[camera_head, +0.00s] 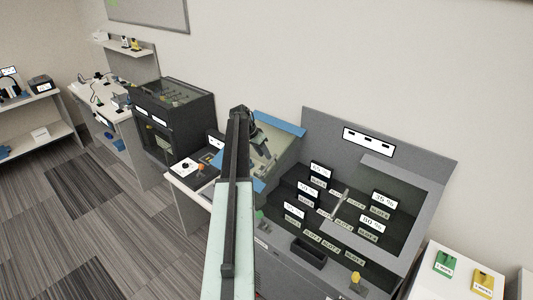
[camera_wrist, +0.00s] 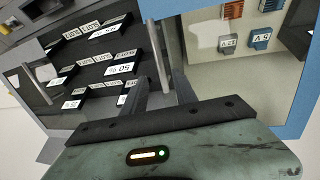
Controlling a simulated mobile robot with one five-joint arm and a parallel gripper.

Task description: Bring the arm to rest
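My arm (camera_head: 236,200) reaches up and away from the bottom of the head view. My gripper (camera_head: 262,150) is at its far end, in front of the blue-edged station. In the wrist view the two dark fingers of my gripper (camera_wrist: 161,88) stand apart, with nothing seen held between them. Behind them are the slot cabinet on the left and the blue-edged panel on the right. I cannot tell how close the fingertips are to either.
A grey slot cabinet (camera_head: 415,168) with labelled slots and a metal handle (camera_head: 340,204) stands right of my arm. The blue-edged station (camera_head: 281,124) is behind my gripper. A black cabinet (camera_head: 172,112) stands left. Open carpet (camera_head: 80,220) lies at the lower left.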

